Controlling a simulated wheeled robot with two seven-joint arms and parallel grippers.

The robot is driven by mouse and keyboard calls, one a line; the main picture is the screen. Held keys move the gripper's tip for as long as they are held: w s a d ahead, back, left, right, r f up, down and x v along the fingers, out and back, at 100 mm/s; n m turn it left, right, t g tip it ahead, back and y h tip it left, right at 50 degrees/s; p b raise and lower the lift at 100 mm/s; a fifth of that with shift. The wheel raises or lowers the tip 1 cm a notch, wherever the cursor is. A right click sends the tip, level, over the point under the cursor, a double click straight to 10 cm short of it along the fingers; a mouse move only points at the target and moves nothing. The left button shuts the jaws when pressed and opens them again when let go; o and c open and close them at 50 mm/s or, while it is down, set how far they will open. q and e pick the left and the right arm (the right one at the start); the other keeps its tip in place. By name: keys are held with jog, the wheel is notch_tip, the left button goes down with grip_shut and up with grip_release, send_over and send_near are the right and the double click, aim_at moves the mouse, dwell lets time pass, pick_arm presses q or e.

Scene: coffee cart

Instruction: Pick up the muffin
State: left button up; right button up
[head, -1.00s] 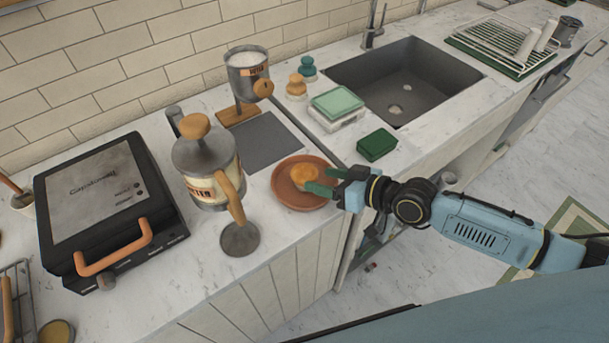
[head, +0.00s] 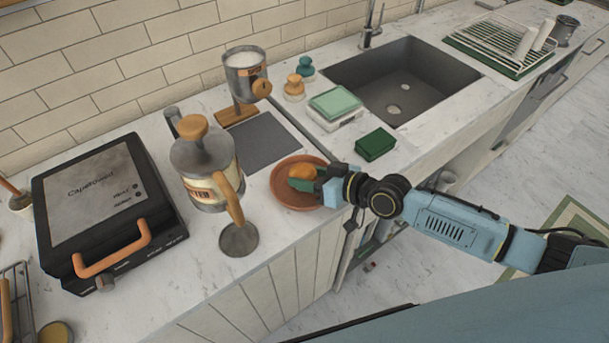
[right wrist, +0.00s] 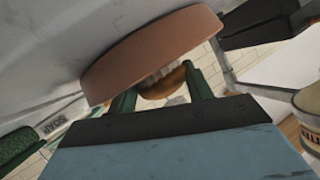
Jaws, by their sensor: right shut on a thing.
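The golden-brown muffin (head: 301,172) is at the terracotta plate (head: 283,196) near the front edge of the counter. My right gripper (head: 304,178) reaches in from the right, with its green fingers shut on the muffin. In the right wrist view the muffin (right wrist: 165,82) shows between the two green fingers (right wrist: 160,98), partly hidden by the plate's rim (right wrist: 150,55). Whether the muffin is clear of the plate, I cannot tell. My left gripper is not in view.
A metal French press (head: 207,165) stands left of the plate, close by. A dark green block (head: 376,145) and a scale with a light green box (head: 336,102) are behind and to the right. A black press grill (head: 105,205) is at the left. The sink (head: 400,85) is behind.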

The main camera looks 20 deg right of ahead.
aim_at(305, 174)
notch_tip(305, 174, up, 10)
jog(key=shift+p, duration=1.15)
jog(key=shift+s+a+r, duration=0.1)
jog(key=shift+s+a, duration=0.05)
jog(key=shift+a, duration=0.3)
jog(key=s+d+m+t+h+b, duration=0.3)
jog(key=s+d+m+h+b, duration=0.1)
jog(key=d+m+h+b, duration=0.2)
jog(key=d+m+h, duration=0.1)
jog(key=m+h, duration=0.1)
jog(key=h, duration=0.1)
jog(key=shift+d+r+t, duration=0.25)
jog(key=shift+r+t, duration=0.05)
jog(key=shift+r, duration=0.05)
